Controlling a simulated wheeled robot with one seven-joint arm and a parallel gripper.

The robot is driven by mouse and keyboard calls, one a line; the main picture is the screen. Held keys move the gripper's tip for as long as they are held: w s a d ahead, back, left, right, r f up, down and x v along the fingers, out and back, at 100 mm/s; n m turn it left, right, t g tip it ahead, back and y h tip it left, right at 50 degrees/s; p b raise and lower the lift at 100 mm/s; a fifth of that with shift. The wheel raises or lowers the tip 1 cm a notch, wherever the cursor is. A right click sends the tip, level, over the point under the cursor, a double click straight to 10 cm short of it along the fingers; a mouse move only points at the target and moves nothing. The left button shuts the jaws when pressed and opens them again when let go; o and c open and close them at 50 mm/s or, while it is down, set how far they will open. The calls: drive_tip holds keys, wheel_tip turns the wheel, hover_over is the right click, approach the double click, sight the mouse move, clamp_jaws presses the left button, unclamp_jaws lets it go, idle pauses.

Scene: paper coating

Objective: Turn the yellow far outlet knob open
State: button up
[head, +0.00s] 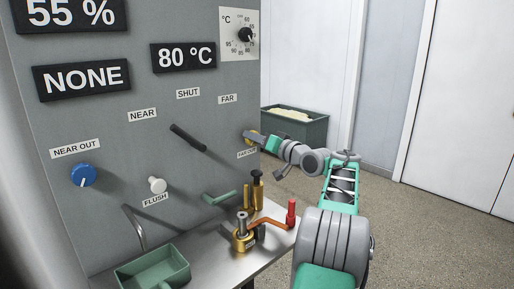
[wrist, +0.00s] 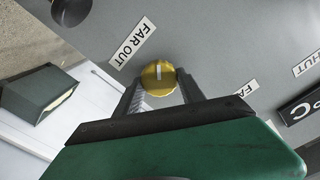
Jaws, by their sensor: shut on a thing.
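The yellow far outlet knob (wrist: 159,77) sits on the grey panel beside the FAR OUT label (wrist: 133,43). In the wrist view its round face carries a pale line that runs nearly along the picture's vertical. My gripper (wrist: 160,90) has one finger on each side of the knob and is shut on it. In the head view my gripper (head: 257,138) reaches the panel's right edge and hides most of the knob; a bit of yellow shows there (head: 249,135).
The panel (head: 120,125) also bears a blue NEAR OUT knob (head: 83,175), a white FLUSH knob (head: 157,185) and a black lever (head: 188,138). Below, a steel shelf (head: 215,270) holds a green tray (head: 153,270) and a brass valve with a red handle (head: 291,213).

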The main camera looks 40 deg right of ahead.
drive_tip(key=shift+f+n+b, duration=0.15)
drive_tip(key=shift+n+b, duration=0.75)
drive_tip(key=shift+n, duration=0.4)
drive_tip(key=o, duration=1.4)
drive_tip(key=shift+c, duration=0.2)
drive_tip(key=s, duration=0.8)
drive_tip(key=shift+w, duration=0.1)
